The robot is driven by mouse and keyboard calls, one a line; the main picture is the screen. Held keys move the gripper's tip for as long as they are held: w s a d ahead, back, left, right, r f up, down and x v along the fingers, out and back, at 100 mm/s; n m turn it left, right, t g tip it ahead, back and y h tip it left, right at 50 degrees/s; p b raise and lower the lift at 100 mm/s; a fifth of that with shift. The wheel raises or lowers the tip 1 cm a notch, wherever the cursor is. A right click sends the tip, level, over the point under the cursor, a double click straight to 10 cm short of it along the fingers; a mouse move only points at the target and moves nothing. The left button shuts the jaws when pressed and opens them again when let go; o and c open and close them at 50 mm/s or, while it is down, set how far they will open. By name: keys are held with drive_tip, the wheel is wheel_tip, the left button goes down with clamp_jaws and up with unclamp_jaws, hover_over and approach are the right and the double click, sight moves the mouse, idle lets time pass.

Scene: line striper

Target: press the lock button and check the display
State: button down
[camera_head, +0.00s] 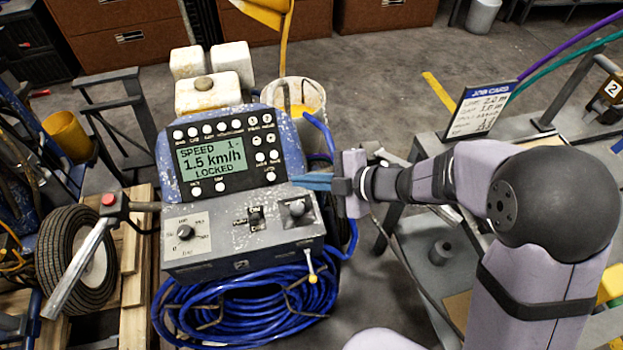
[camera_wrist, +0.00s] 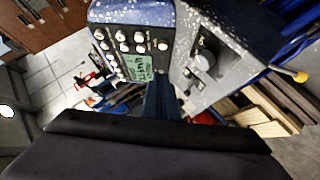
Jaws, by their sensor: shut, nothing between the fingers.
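The line striper's control panel stands left of centre in the head view. Its green display (camera_head: 211,158) reads "SPEED", "1.5 km/h" and "LOCKED", and it also shows in the wrist view (camera_wrist: 138,68). White round buttons line the panel (camera_head: 245,178) above, right of and below the display. Their labels are mostly too small to read, so I cannot tell which is the lock button. My gripper (camera_head: 296,181) is shut and empty, its blue fingertips close to the panel's lower right corner. I cannot tell if they touch it.
A grey control box (camera_head: 240,240) with a knob, switch and joystick (camera_head: 298,211) sits below the panel. A handle with a red button (camera_head: 108,200) is at left. Blue hose (camera_head: 250,300) hangs underneath. A job card (camera_head: 478,110) stands on the bench at right.

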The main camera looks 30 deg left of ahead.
drive_tip(key=shift+v, duration=1)
drive_tip(key=shift+w+f, duration=0.1)
idle(1.1)
